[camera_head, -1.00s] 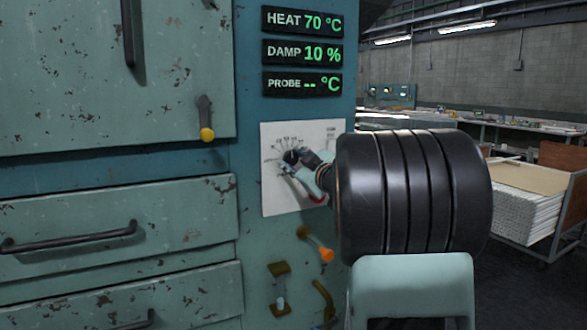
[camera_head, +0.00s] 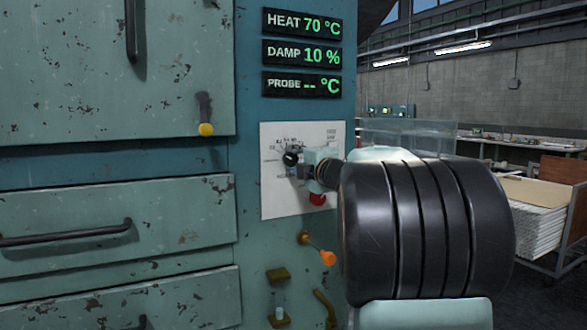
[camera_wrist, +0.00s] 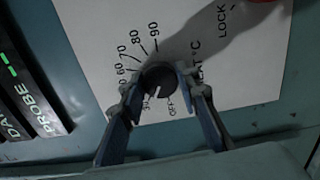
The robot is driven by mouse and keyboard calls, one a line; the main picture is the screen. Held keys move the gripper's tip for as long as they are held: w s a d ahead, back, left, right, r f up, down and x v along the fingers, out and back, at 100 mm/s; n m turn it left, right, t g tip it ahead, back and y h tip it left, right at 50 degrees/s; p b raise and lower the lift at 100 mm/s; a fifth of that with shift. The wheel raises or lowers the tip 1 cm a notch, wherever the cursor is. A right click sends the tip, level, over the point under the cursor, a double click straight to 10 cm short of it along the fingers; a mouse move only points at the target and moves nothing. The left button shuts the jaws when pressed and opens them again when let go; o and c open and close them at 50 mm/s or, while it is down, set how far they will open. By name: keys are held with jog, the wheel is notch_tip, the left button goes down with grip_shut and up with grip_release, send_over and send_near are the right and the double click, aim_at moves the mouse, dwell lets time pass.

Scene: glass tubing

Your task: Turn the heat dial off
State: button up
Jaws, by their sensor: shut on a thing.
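The heat dial (camera_head: 291,158) is a small dark round knob on a white scale plate (camera_head: 280,198). In the wrist view the dial (camera_wrist: 158,79) sits between the two fingers of my gripper (camera_wrist: 162,84), which are shut on its sides. A short white mark on the knob points toward the lower edge of the scale, between the "30" and "OFF" labels. The numbers 60 to 90 fan out above the knob. In the head view my gripper (camera_head: 302,168) reaches the dial from the right. The heat display (camera_head: 303,23) reads 70 °C.
A red knob (camera_head: 318,199) shows at the plate, below my wrist. Damp (camera_head: 302,53) and probe (camera_head: 302,84) displays are above. An orange-tipped lever (camera_head: 327,258) is below. A cart of tubing (camera_head: 530,208) stands right.

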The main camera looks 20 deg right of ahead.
jog(key=n+b, duration=0.2)
jog(key=n, duration=0.1)
jog(key=shift+f+n, duration=0.15)
jog(key=shift+n, duration=0.15)
jog(key=shift+n+b, duration=0.9)
jog(key=shift+n, duration=0.8)
jog(key=o, duration=1.2)
jog(key=shift+c, duration=0.2)
jog(key=shift+r, duration=0.2)
jog(key=s, duration=1.2)
jog(key=shift+d, duration=0.2)
